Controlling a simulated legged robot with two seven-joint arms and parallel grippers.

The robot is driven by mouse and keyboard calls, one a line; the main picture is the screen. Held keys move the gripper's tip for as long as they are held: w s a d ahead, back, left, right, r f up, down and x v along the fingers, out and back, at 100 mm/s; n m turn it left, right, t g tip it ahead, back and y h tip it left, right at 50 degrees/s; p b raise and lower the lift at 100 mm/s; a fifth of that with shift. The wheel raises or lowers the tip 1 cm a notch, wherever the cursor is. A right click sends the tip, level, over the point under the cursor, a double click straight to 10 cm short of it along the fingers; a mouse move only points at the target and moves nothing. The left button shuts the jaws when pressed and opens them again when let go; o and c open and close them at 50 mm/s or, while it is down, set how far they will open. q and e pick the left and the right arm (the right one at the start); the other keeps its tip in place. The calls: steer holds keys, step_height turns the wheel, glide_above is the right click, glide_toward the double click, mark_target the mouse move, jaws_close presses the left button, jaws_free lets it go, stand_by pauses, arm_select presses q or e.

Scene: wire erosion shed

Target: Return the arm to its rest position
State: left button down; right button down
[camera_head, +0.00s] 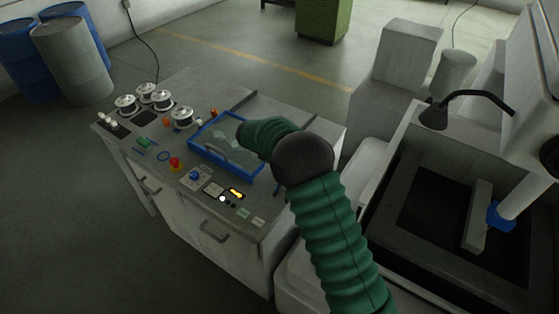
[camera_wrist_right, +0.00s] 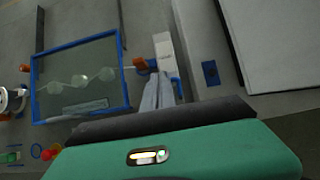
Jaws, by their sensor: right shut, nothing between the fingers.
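My right arm, in a green ribbed sleeve (camera_head: 335,235) with a dark round joint (camera_head: 304,158), comes in from the lower right in the head view. Its far end reaches over the right part of a blue-rimmed tray (camera_head: 222,165) on the grey cabinet; its fingertips cannot be made out there. In the right wrist view my right gripper (camera_wrist_right: 163,90) shows as two grey fingers, shut and empty, just right of the tray's blue rim (camera_wrist_right: 122,70). The tray holds pale, wavy shapes under a clear surface. My left gripper is in neither view.
Several spools (camera_head: 162,99) stand on the cabinet's left. A red button (camera_head: 176,163) and a lit yellow display (camera_head: 236,193) are along its front. A machine with an open dark basin (camera_head: 425,200) and a bent lamp (camera_head: 434,116) stands right. Blue and grey drums (camera_head: 72,60) stand far left.

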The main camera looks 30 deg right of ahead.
steer(key=shift+s+r, duration=0.1)
steer(key=shift+s, duration=0.05)
steer(key=s+a+f+m+y+b, duration=0.2)
steer(key=s+a+f+m+b, duration=0.1)
steer(key=s+a+m, duration=0.4)
steer(key=s+a+f+m+y+b, duration=0.2)
steer(key=s+a+f+m+b, duration=0.2)
steer(key=s+a+m, duration=0.3)
steer(key=s+a+f+m+y+b, duration=0.2)
steer(key=s+a+f+m+b, duration=0.2)
steer(key=s, duration=0.9)
steer(key=a+m+b, duration=0.1)
steer(key=a+m, duration=0.2)
steer(key=m, duration=0.1)
steer(key=shift+s+m+y, duration=0.3)
steer(key=shift+s, duration=0.05)
steer(key=shift+s+a, duration=0.1)
steer(key=shift+s, duration=0.05)
